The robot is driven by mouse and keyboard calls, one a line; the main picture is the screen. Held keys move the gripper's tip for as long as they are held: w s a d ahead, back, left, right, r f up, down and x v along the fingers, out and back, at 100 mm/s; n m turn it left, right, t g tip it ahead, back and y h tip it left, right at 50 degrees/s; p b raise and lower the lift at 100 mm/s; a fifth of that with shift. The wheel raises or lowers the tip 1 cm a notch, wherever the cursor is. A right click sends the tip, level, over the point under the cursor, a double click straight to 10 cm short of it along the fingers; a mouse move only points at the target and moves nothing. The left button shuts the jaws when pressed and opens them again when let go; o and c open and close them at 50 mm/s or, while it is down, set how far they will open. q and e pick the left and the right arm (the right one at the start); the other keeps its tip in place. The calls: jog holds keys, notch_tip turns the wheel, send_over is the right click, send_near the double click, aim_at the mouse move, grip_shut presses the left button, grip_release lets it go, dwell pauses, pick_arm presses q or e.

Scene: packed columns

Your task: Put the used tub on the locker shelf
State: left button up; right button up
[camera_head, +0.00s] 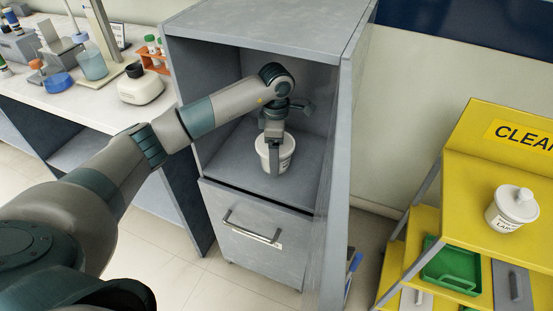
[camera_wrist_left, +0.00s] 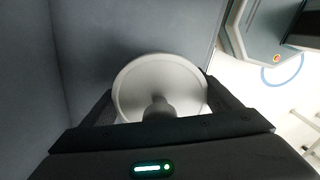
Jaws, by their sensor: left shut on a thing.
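A white lidded tub (camera_head: 286,157) is inside the open upper bay of the grey locker, at the locker shelf (camera_head: 235,163). My left gripper (camera_head: 275,160) reaches in from the left and is shut on the tub, one dark finger showing down its front. In the left wrist view the tub's round lid and knob (camera_wrist_left: 158,80) sit between the two fingers (camera_wrist_left: 158,108). The tub looks upright. I cannot tell whether its base touches the shelf. My right gripper is not in view.
Locker walls stand close on both sides, with a closed drawer (camera_head: 255,235) below. A second white lidded tub (camera_head: 510,208) with a label stands on the yellow stand (camera_head: 475,150) at right, above a green tray (camera_head: 452,268). A bench (camera_head: 105,105) with bottles is at left.

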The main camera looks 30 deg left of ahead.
pick_arm(q)
notch_tip(320, 180, down, 2)
jog(key=shift+p, duration=0.35)
jog(key=shift+w+f, duration=0.1)
jog(key=shift+f, duration=0.25)
jog(key=shift+w+f+p, duration=0.15)
jog(key=shift+f+p, duration=0.15)
jog(key=shift+f, duration=0.05)
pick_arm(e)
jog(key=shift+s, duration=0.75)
pick_arm(q)
jog(key=shift+f, duration=0.15)
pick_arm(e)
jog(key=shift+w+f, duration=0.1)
pick_arm(q)
jog(key=o, duration=1.3)
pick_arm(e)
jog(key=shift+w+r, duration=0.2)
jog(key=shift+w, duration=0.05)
pick_arm(q)
jog(key=shift+r, duration=0.2)
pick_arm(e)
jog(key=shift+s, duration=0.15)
